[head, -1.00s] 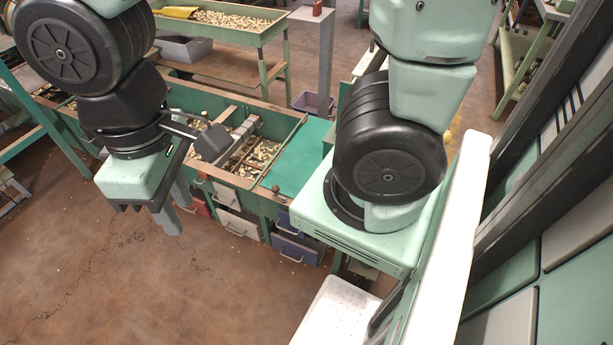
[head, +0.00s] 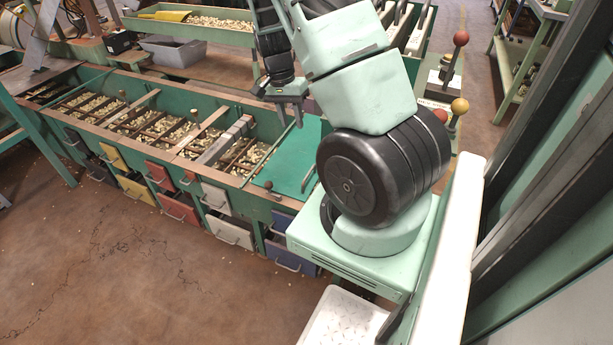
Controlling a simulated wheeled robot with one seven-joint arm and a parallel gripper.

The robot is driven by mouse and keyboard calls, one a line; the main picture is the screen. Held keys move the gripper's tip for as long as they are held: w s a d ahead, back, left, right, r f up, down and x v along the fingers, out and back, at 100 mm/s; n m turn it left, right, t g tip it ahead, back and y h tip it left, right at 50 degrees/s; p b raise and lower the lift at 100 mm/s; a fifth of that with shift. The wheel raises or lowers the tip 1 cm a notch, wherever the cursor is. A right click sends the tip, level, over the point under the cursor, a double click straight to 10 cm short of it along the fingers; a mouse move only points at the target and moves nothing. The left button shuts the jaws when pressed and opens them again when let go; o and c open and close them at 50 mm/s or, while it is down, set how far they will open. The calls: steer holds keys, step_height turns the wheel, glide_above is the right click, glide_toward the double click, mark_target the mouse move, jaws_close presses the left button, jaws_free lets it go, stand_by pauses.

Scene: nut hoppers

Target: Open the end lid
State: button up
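The end lid (head: 292,160) is a flat green panel at the right end of the long hopper bench (head: 150,92). It lies flat and closed over the end compartment. A small brown knob (head: 268,185) sits near its front left corner. My gripper (head: 290,116) hangs pointing down over the far edge of the lid, above it and apart from the knob. Its two fingers are spread with nothing between them. My arm hides part of the lid's right side.
Open compartments of nuts run left of the lid, with grey bars (head: 228,138) across one. Coloured drawers (head: 180,206) line the bench front. Levers with red (head: 461,39) and yellow knobs stand to the right. A trough of nuts (head: 200,25) stands behind.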

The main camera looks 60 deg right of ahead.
steer(key=d, duration=0.1)
steer(key=b, duration=0.3)
glide_above(307, 183)
step_height(307, 183, down, 18)
steer(key=shift+w+d+r, duration=0.1)
steer(key=shift+r, duration=0.15)
jaws_close()
